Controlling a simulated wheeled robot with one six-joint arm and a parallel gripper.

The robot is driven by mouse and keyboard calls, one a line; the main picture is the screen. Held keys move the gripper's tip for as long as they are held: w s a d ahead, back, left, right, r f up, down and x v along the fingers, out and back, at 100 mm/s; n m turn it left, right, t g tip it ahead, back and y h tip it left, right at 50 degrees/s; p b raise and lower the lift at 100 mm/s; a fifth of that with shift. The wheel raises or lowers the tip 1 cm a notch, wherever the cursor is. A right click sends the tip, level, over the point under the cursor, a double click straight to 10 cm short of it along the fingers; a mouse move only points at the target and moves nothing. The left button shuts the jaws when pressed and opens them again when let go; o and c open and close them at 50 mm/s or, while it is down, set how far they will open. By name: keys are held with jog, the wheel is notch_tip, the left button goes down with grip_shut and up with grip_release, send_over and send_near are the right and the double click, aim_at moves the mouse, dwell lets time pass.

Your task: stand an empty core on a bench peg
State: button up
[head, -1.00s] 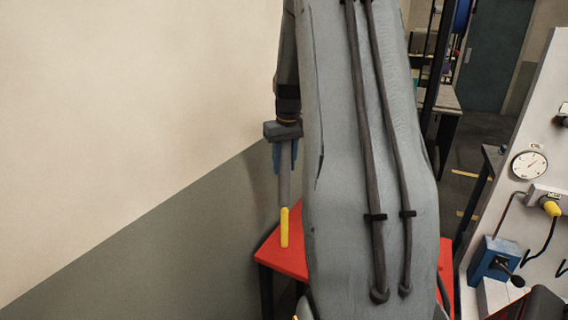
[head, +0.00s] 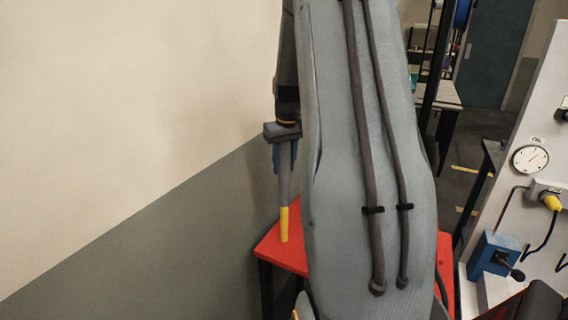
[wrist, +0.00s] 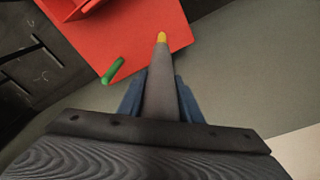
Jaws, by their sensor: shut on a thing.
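My gripper (head: 284,160), with blue fingers, points down over the red bench (head: 283,252) and is shut on a slim grey core (head: 284,188). The core hangs roughly upright. A yellow bench peg (head: 284,226) stands on the red top, in line with the core's lower end. That end meets the peg's visible top edge in the head view; I cannot tell whether it is around the peg or just before it. In the wrist view, the core (wrist: 160,88) runs from my gripper (wrist: 160,108) towards the yellow peg (wrist: 161,38), whose tip shows beyond its far end.
A green peg (wrist: 113,70) stands on the red bench, left of the core in the wrist view. My arm hides much of the bench in the head view. A wall (head: 130,130) rises at left. A white panel with a gauge (head: 530,159) stands at right.

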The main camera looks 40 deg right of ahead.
aim_at(284, 190)
jog(key=shift+f, duration=0.1)
dwell(0.3)
jog(key=shift+f+b, duration=0.95)
jog(key=shift+f, duration=1.6)
jog(key=shift+f+b, duration=1.05)
jog(key=shift+f, duration=1.3)
jog(key=shift+f+b, duration=1)
jog(key=shift+f, duration=1.7)
